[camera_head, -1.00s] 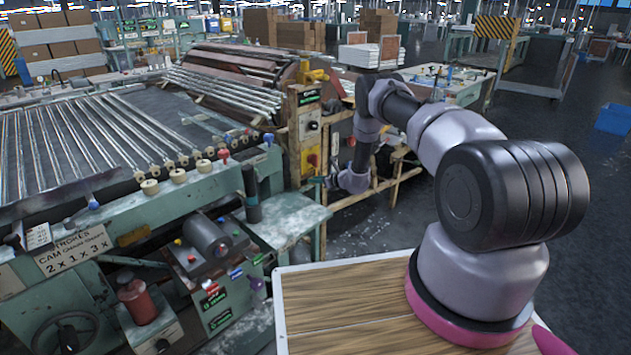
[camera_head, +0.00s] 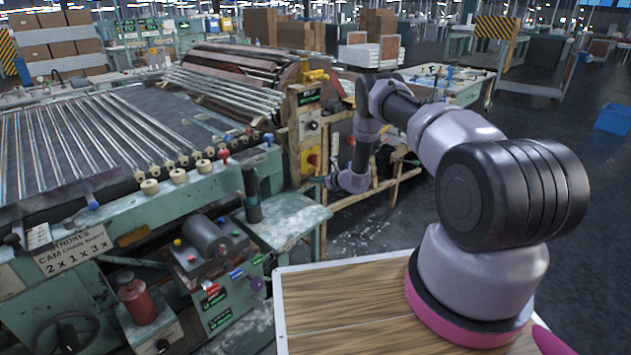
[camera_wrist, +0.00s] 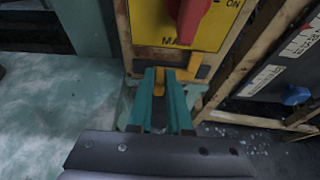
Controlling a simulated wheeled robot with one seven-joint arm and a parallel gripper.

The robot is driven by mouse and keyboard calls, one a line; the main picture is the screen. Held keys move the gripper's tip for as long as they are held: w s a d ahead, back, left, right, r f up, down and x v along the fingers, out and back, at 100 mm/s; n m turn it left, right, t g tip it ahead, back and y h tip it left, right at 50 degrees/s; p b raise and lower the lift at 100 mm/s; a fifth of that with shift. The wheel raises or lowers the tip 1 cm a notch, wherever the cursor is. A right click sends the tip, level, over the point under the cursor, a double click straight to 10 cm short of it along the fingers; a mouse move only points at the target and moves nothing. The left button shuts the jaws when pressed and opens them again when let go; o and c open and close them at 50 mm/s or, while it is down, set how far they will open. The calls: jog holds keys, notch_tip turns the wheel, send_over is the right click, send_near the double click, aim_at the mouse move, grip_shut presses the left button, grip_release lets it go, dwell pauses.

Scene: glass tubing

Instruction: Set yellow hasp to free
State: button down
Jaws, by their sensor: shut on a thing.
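The yellow hasp (camera_wrist: 193,70) is a narrow orange-yellow strip under the yellow switch plate in the wrist view. Part of it is hidden by my fingers. My gripper (camera_wrist: 160,88) has two teal fingers, close together, with a yellow piece that looks like the hasp between them. The yellow plate (camera_wrist: 218,28) carries a red rotary knob (camera_wrist: 190,15) and part of the words "MAIN" and "ON". In the head view the yellow plate (camera_head: 310,163) is on the front of the machine post, and my gripper end beside it is too small to read.
A worn green-grey ledge (camera_wrist: 55,125) lies left of my gripper in the wrist view. A wooden frame (camera_wrist: 240,55) and a dark panel with a blue knob (camera_wrist: 296,95) stand to the right. In the head view, open floor (camera_head: 395,225) lies below my forearm.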

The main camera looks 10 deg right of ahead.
jog(key=shift+s+a, duration=0.85)
jog(key=shift+a, duration=0.3)
jog(key=c, duration=0.8)
grip_release()
jog(key=shift+c, duration=0.2)
jog(key=shift+s+d+r, duration=0.15)
jog(key=shift+d, duration=0.05)
jog(key=v, duration=1)
jog(key=shift+s, duration=0.2)
